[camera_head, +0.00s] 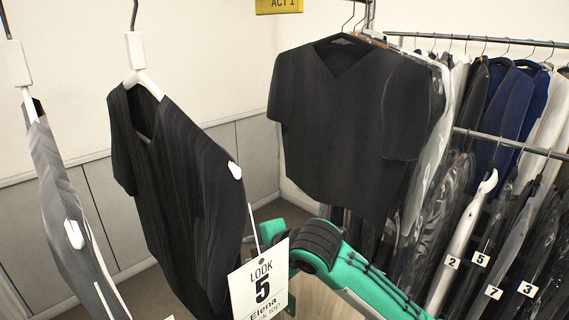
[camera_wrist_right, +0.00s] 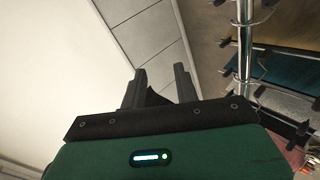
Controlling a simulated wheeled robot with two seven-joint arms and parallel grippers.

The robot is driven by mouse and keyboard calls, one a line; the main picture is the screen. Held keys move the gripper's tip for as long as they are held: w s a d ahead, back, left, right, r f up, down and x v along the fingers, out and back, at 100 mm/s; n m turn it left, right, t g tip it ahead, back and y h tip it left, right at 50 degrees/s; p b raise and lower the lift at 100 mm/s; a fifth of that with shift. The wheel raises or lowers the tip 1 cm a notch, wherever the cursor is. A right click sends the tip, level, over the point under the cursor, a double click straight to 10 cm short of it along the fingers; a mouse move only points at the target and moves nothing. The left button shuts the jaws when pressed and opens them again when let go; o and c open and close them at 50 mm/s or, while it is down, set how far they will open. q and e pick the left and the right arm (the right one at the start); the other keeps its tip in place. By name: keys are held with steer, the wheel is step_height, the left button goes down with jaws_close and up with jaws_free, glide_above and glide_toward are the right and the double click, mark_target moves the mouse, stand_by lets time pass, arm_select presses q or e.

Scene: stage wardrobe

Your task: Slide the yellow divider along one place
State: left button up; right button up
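A yellow sign lettered ACT 1 (camera_head: 279,5) shows at the top edge of the head view, cut off by the frame. It is the only yellow piece in view, and its upper part is out of frame. My right arm, green and black, comes up from the bottom right in the head view, below and apart from the sign. Its fingertips cannot be made out there. In the right wrist view my right gripper (camera_wrist_right: 158,78) has its two dark fingers apart, with a small dark shape low between them that I cannot identify. My left gripper is not in view.
Another black top (camera_head: 345,130) hangs behind. A two-rail rack (camera_head: 480,38) full of garments stands at right. Shelves (camera_wrist_right: 280,55) show in the wrist view.

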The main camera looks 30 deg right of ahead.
steer(key=w+d+r+n+t+y, duration=0.15)
steer(key=r+n, duration=0.45)
steer(key=r, duration=0.9)
steer(key=s+d+r+n+t, duration=0.15)
steer(key=r+n, duration=0.45)
steer(key=r, duration=0.9)
steer(key=s+d+r+n+t, duration=0.1)
steer(key=s+d+r+n, duration=0.25)
steer(key=r, duration=0.45)
steer(key=s+d+r+n+t+p, duration=0.1)
steer(key=s+d+r+n+t, duration=0.15)
steer(key=s+r, duration=0.35)
steer(key=s+d+r+n, duration=0.2)
steer(key=s+d+r, duration=0.1)
steer(key=r, duration=0.6)
steer(key=p+x, duration=0.5)
steer(key=x, duration=0.7)
steer(key=shift+f, duration=0.1)
steer(key=shift+w+a+f+p, duration=0.1)
steer(key=shift+w+p, duration=0.2)
steer(key=shift+w, duration=0.05)
jaws_close()
